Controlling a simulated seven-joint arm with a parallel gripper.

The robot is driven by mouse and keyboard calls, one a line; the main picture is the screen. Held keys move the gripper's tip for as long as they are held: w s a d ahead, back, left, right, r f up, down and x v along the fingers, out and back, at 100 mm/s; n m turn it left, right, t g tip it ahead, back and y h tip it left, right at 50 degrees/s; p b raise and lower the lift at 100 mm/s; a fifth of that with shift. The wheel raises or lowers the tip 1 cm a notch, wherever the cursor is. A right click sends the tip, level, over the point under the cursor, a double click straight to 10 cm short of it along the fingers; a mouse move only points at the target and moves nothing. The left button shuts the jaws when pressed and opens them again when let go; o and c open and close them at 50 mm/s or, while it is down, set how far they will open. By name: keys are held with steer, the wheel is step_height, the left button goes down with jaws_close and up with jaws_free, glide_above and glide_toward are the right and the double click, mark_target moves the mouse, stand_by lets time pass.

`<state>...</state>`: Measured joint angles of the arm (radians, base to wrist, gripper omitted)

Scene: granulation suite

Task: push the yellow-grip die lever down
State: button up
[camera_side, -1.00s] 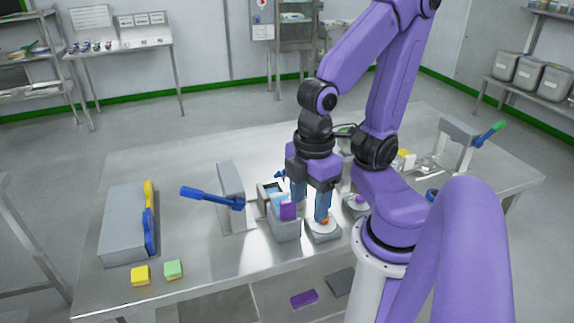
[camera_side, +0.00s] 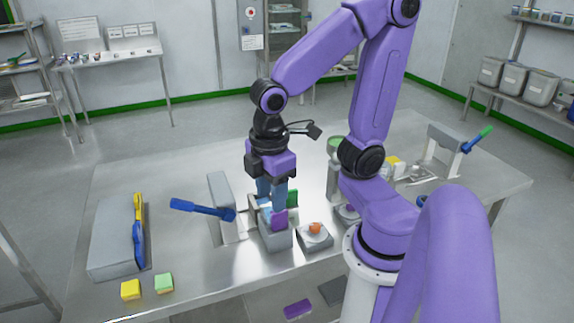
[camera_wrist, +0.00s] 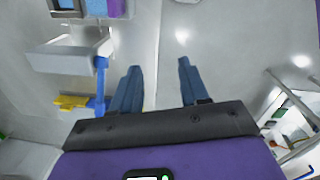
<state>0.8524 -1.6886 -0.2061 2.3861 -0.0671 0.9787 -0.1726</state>
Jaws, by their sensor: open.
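The yellow grip (camera_side: 138,206) shows at the right edge of a grey housing (camera_side: 112,242) at the table's left end. A blue part (camera_side: 138,245) lies in line in front of it; I cannot tell exactly how they join. In the wrist view, a yellow piece (camera_wrist: 70,102) shows at lower left, partly beside a blue lever. My gripper (camera_side: 270,203) points down above the middle of the table, well right of the yellow grip. In the wrist view its two fingers (camera_wrist: 157,68) are apart with nothing between them.
A grey post (camera_side: 222,198) with a blue-grip lever (camera_side: 190,206) stands between my gripper and the yellow grip. A grey block with a purple piece (camera_side: 278,220) and an orange button (camera_side: 315,228) are near my gripper. Yellow (camera_side: 130,290) and green (camera_side: 163,283) blocks lie at front left.

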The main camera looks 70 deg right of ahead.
steer(key=w+d+r+m+g+h, duration=0.1)
steer(key=w+d+m+h, duration=0.1)
steer(key=w+d, duration=0.95)
steer(key=w+d+m+g, duration=0.1)
steer(key=w+d+g, duration=0.15)
steer(key=d, duration=1.25)
steer(key=shift+h, duration=0.3)
steer(key=x, duration=1.6)
steer(key=shift+s+d+f, duration=0.1)
steer(key=shift+s, duration=0.15)
jaws_close()
